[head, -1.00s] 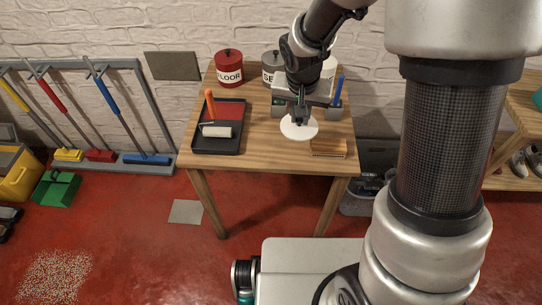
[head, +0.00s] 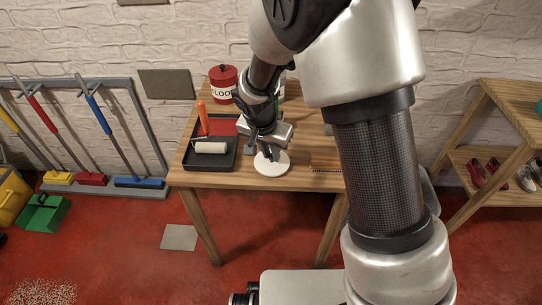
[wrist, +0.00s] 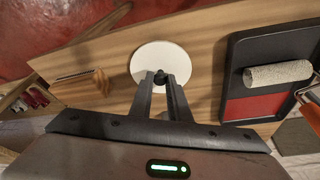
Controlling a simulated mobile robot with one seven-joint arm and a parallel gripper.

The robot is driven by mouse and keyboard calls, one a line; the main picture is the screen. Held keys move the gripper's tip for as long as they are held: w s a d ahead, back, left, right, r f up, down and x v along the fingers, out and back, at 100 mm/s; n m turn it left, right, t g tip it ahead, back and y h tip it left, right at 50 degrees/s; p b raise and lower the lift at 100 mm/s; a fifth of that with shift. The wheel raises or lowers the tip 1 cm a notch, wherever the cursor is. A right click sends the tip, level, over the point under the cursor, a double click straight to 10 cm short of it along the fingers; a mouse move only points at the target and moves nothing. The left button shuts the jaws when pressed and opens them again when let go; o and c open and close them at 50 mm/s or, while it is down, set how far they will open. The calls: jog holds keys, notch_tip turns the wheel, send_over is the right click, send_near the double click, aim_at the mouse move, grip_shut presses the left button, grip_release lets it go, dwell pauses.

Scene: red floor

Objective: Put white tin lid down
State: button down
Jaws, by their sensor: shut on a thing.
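The white tin lid (head: 271,168) is a flat round disc with a dark knob, at the front middle of the wooden table (head: 250,181). In the wrist view the lid (wrist: 150,57) lies beyond my fingertips, with its knob between them. My gripper (head: 267,152) points down over the lid; in the wrist view my gripper (wrist: 162,80) is shut on the knob. The lid appears flat, at or very near the table top; I cannot tell if it touches.
A black paint tray (head: 187,163) with a roller (head: 210,147) stands left of the lid. A brown brush (head: 325,162) lies to the right, partly behind my arm. A red tin (head: 222,84) stands at the back. Bare wood surrounds the lid.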

jog(key=shift+f, duration=0.45)
jog(key=shift+f, duration=0.1)
jog(key=shift+f, duration=0.15)
jog(key=c, duration=1.7)
grip_release()
jog(key=shift+o, duration=0.2)
